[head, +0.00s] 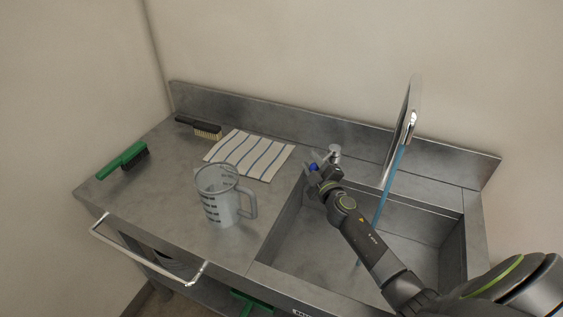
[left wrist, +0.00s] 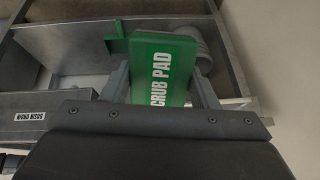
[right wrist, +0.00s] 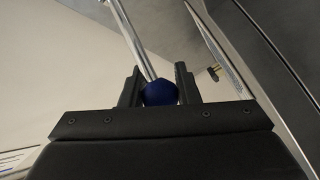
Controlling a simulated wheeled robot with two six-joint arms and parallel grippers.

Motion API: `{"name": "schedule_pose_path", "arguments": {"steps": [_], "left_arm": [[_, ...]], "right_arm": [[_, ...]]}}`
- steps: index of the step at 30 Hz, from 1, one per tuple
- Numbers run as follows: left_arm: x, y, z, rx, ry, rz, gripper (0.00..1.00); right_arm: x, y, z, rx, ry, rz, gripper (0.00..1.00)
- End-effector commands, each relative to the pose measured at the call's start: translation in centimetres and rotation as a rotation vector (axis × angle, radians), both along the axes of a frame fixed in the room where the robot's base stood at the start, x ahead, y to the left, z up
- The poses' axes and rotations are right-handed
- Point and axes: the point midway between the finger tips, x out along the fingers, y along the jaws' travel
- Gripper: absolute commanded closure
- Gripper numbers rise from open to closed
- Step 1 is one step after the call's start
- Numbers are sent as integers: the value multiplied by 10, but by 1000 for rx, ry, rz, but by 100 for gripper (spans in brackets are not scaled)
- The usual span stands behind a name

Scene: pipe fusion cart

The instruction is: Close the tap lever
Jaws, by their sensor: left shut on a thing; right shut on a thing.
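The tap (head: 407,120) has a tall chrome spout at the back of the sink, with a blue stream of water (head: 387,185) falling into the basin. Its base (head: 334,153) stands behind my right gripper (head: 318,178). The blue knob of the tap lever (head: 313,167) sits at that gripper's fingertips. In the right wrist view, the gripper (right wrist: 160,85) is shut on the blue knob (right wrist: 160,93), with the chrome rod (right wrist: 134,38) running up from it. In the left wrist view, my left gripper (left wrist: 162,85) is shut on a green scrub pad pack (left wrist: 170,62).
A clear measuring jug (head: 218,195) stands on the counter left of the sink (head: 280,222). Behind it lies a striped cloth (head: 250,155). A black-handled brush (head: 200,127) and a green brush (head: 124,160) lie farther left. A rail (head: 150,262) runs along the front.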

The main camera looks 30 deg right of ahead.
Motion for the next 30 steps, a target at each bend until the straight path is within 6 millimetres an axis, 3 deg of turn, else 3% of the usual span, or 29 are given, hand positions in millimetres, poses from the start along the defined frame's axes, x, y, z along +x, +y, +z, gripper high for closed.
{"name": "schedule_pose_path", "arguments": {"steps": [12, 24, 25, 30], "left_arm": [[0, 0, 12, 0, 0, 0, 64], [0, 0, 12, 0, 0, 0, 64], [0, 0, 12, 0, 0, 0, 64], [0, 0, 12, 0, 0, 0, 64]], "right_arm": [[-24, -12, 0, -2, 2, 238, 100], [-27, -12, -1, 0, 0, 260, 100], [-27, -12, -1, 0, 0, 260, 69], [-26, -12, 0, 0, 1, 259, 50]]}}
